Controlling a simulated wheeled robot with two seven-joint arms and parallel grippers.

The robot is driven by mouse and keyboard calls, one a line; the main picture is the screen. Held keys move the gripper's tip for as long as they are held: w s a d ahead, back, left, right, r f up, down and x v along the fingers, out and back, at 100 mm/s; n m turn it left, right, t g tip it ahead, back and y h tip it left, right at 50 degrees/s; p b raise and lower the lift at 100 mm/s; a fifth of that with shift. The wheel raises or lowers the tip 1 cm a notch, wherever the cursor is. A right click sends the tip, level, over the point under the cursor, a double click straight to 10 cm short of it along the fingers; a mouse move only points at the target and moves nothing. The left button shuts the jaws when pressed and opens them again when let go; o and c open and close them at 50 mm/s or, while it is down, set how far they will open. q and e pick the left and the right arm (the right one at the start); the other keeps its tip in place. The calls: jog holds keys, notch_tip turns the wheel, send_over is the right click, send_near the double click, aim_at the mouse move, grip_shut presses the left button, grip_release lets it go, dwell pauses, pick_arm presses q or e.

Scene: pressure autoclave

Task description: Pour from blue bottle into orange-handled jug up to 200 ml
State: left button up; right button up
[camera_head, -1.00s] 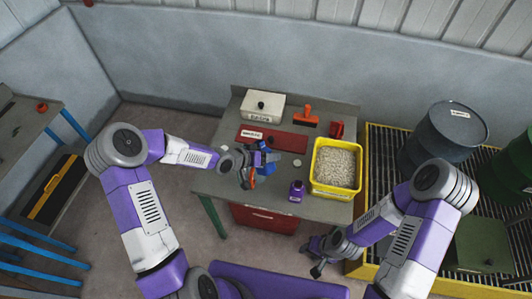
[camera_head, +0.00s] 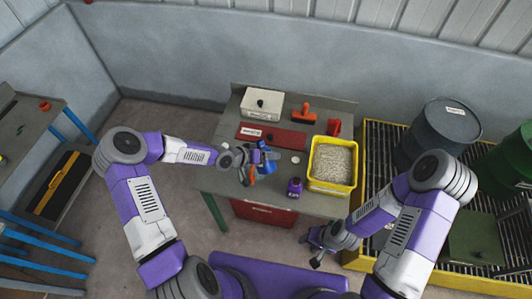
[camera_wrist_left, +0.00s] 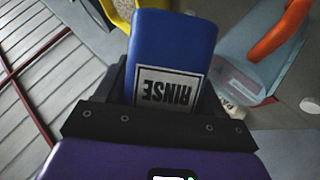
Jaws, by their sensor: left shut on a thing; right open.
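My left gripper (camera_head: 262,158) is shut on the blue bottle (camera_head: 268,168) over the left part of the grey bench. In the left wrist view the bottle (camera_wrist_left: 172,50) stands out between the jaws, with a RINSE label upside down in the picture. The clear jug (camera_wrist_left: 238,78) with the orange handle (camera_wrist_left: 280,32) is close beside the bottle there. In the head view its orange handle (camera_head: 252,181) shows just below the gripper. The bottle's mouth, its exact tilt and the liquid level in the jug cannot be made out. My right gripper (camera_head: 317,257) is open and empty, low in front of the bench.
A purple bottle (camera_head: 295,188) and a yellow bin of pale granules (camera_head: 351,185) stand right of the jug on the bench (camera_head: 222,181). Behind are a red mat (camera_head: 285,139), a white box (camera_head: 262,104) and orange-red tools (camera_head: 304,113). Drums (camera_head: 448,130) stand far right.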

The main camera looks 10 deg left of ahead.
pick_arm(q)
jog(key=shift+r+n+p, duration=0.1)
jog(key=shift+n+p, duration=0.2)
jog(key=shift+p, duration=0.65)
jog(key=shift+s+d+f+n+g+h, duration=0.2)
jog(key=shift+n+g+h, duration=0.1)
jog(key=shift+g, duration=0.2)
jog(key=shift+a+f+h, duration=0.1)
jog(key=shift+f+h, duration=0.15)
jog(key=shift+h, duration=0.05)
jog(key=shift+s+f+n+g+h+b, duration=0.15)
jog(key=shift+n+g+h+b, duration=0.15)
jog(key=shift+n+g+b, duration=0.4)
jog(key=shift+s+d+f+g+h+b, duration=0.1)
jog(key=shift+d+f+g+h+b, duration=0.15)
jog(key=shift+b, duration=0.55)
jog(key=shift+a+f+n+g+h+b, duration=0.1)
jog(key=shift+f+n+g+h+b, duration=0.5)
jog(key=shift+n+g+h+b, duration=0.75)
dwell(3.4)
